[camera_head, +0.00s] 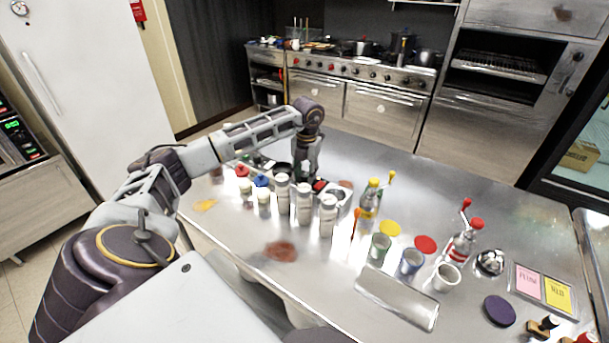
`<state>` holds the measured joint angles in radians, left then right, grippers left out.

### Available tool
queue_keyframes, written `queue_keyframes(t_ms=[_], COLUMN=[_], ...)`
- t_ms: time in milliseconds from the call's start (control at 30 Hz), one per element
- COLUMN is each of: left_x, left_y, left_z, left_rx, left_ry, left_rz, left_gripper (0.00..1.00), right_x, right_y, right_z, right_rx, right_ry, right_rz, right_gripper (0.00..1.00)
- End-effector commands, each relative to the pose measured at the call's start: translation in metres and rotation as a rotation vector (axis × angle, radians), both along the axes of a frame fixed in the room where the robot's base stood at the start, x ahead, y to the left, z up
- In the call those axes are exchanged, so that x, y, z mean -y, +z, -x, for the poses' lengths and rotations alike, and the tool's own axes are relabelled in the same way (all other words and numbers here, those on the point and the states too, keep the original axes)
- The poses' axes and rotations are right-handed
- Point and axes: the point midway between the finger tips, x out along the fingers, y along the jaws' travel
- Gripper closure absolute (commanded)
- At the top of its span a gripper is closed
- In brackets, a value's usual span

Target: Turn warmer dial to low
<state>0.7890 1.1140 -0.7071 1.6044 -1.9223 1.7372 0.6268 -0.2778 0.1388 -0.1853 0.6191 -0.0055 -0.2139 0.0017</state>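My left arm reaches in from the left over the steel counter (340,268). My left gripper (305,174) points down behind a row of white bottles (304,206). It is small and partly hidden, so I cannot tell whether its fingers are open or shut. Just right of it is a small silver unit (344,193) with dark and red parts near the fingers, which may be the warmer. I cannot make out a dial or its setting, nor whether the gripper touches it. My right gripper is not in view.
Jars with red and blue lids (261,181) stand left of the bottles. A yellow-capped bottle (369,200), cups (410,263), a metal tray (398,297) and a red-capped bottle (461,246) stand to the right. The counter's back right is clear.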

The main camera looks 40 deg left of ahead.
Motion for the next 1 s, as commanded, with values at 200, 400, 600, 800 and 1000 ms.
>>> queue_keyframes(t_ms=[200, 400, 600, 800, 1000], left_x=[-0.0001, -0.0001, -0.0001, -0.0002, -0.0003], left_y=[-0.0048, -0.0046, -0.0044, -0.0042, -0.0039], left_z=[0.0001, 0.0000, 0.0000, 0.0001, -0.0001], left_rx=[0.000, 0.000, 0.000, 0.001, 0.001], left_ry=[0.000, 0.000, 0.000, -0.003, -0.030], left_rz=[0.000, 0.000, 0.000, 0.000, 0.000], left_gripper=[0.64, 0.66, 0.91, 0.97, 0.97], right_x=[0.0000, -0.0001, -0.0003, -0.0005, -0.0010], right_y=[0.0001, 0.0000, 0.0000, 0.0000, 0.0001], right_z=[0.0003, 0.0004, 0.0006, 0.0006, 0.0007], right_rx=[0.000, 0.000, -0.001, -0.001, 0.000], right_ry=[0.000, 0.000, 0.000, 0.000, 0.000], right_rz=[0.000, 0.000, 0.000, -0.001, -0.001], right_gripper=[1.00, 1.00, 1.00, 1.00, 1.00])
